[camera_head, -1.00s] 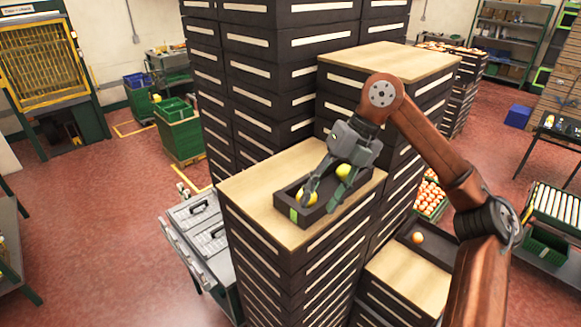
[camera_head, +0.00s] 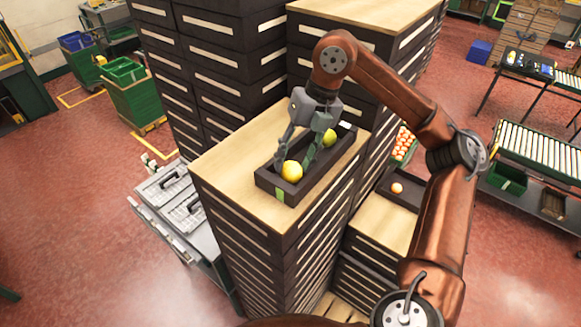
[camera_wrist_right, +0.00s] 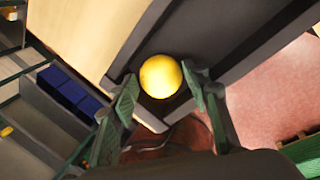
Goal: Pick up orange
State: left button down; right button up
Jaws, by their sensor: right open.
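My right gripper (camera_head: 296,163) is open, its fingers reaching down into a dark tray (camera_head: 265,181) on top of a stack. A yellow, round fruit (camera_head: 291,171) sits in the near end of the tray, beside the fingers. In the right wrist view this fruit (camera_wrist_right: 160,76) lies between the two open green-padded fingertips (camera_wrist_right: 160,92), with gaps on both sides. A second yellow-green fruit (camera_head: 329,137) is farther back in the tray, behind the fingers. An orange (camera_head: 397,188) sits in a lower dark tray to the right. My left gripper is not in view.
The tray walls rise close around the fingers. The wooden stack top (camera_head: 230,165) is bare left of the tray. A taller dark stack (camera_head: 205,70) stands behind, and a grey case (camera_head: 180,210) is at the left. A crate of oranges (camera_head: 403,143) is lower right.

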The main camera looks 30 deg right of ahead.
jog(key=shift+s+a+f, duration=0.2)
jog(key=shift+f, duration=0.4)
jog(key=shift+w, duration=0.15)
jog(key=shift+c, duration=0.2)
jog(key=c, duration=0.7)
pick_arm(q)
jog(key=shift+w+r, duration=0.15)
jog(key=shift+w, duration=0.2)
pick_arm(e)
jog(key=shift+c, duration=0.4)
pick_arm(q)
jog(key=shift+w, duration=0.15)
pick_arm(e)
jog(key=shift+r, duration=0.1)
